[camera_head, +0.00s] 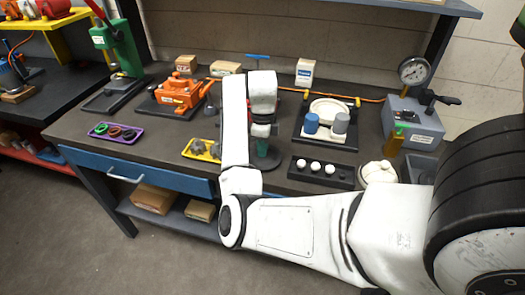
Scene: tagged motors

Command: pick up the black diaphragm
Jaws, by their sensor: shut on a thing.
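My gripper (262,131) points down over the middle of the bench, below my white wrist. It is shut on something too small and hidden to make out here. Directly below it is a green upright piece on a round dark green base (266,162); I cannot tell whether they touch. A purple tray (117,140) at the left front holds small rings: a dark one (129,135), a greenish one and a reddish one. I cannot tell for certain which piece is the black diaphragm.
A yellow tray (186,154) with grey parts lies left of my arm. An orange device (180,92) stands behind it. Bare bench lies between the two trays.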

